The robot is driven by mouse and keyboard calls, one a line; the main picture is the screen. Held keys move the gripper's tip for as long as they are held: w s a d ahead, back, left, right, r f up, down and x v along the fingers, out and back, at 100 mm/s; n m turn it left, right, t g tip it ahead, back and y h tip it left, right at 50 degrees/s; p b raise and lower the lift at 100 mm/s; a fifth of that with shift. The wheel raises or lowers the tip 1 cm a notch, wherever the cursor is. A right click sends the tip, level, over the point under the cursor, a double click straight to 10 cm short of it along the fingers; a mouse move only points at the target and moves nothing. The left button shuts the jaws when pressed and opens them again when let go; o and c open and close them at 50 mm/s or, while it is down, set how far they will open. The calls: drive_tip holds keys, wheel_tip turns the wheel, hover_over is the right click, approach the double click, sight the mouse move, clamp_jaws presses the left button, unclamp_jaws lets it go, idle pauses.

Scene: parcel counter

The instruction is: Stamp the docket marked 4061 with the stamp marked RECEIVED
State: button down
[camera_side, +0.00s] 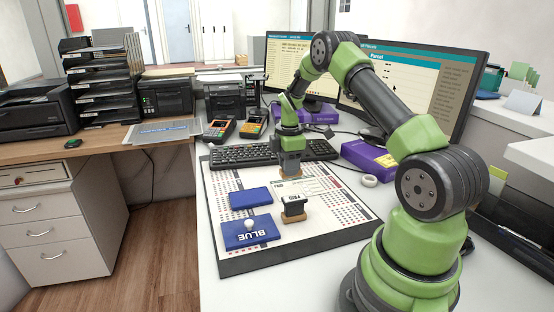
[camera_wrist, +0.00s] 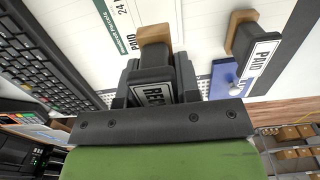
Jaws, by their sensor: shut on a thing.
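My gripper (camera_side: 290,160) is shut on a dark stamp with a wooden base, low over the desk mat. In the wrist view the held stamp (camera_wrist: 155,93) has a white label beginning "RECE", the rest hidden. A white docket (camera_wrist: 122,14) with a green band and printed text lies beside the stamp's wooden base; it also shows in the side view (camera_side: 318,187). Its number is not readable. I cannot tell whether the base touches paper. A second stamp (camera_side: 293,206), labelled PAID in the wrist view (camera_wrist: 258,58), stands upright on the mat, apart from my gripper.
A blue ink pad (camera_side: 250,198) lies left of the PAID stamp, with a blue piece marked BLUE (camera_side: 262,240) in front. The keyboard (camera_side: 240,154) is behind the mat (camera_side: 222,185).

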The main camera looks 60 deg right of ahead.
sight(288, 193)
drive_tip(key=shift+f, duration=2.55)
drive_tip(key=shift+f, duration=0.35)
drive_tip(key=shift+r, duration=3.05)
